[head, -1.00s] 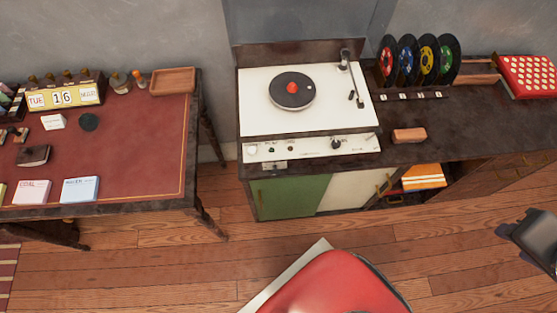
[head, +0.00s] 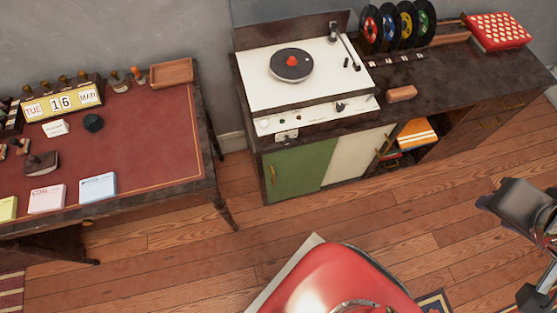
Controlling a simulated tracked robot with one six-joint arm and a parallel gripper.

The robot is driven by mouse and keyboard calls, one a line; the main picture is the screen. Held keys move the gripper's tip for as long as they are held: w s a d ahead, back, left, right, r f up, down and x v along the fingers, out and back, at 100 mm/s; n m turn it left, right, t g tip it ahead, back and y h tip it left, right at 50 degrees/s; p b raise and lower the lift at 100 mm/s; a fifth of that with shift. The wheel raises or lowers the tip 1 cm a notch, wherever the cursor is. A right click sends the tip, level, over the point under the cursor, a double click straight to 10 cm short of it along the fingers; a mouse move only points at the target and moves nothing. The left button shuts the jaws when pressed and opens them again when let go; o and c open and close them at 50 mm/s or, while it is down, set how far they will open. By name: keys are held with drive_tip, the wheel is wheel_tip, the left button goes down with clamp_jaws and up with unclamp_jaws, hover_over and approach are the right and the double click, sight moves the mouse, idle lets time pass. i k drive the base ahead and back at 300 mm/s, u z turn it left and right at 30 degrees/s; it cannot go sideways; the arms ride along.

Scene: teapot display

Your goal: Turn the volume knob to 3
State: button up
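The record player (head: 305,77) stands on the dark cabinet, with a white top and a red-centred dark disc. Its pale front control panel (head: 310,118) carries several small knobs. A dark knob (head: 341,107) sits toward the panel's right end, and a light knob (head: 264,124) is at its left end. The labels and knob settings are too small to read, so I cannot tell which one is the volume knob. My gripper (head: 520,205) appears as a dark grey part at the right edge, well away from the panel. I cannot make out its fingers.
Standing records (head: 397,25), a brown block (head: 401,94) and a red dotted box (head: 498,31) are on the cabinet (head: 460,75). A red-topped desk (head: 130,145) stands at left. Wooden floor (head: 200,255) is clear before the cabinet. My red body fills the bottom centre.

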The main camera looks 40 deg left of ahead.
sight(288, 141)
drive_tip(key=u, duration=0.05)
drive_tip(key=k, duration=1.3)
drive_tip(key=u, duration=1.75)
drive_tip(key=i, duration=1)
drive_tip(key=u, duration=0.05)
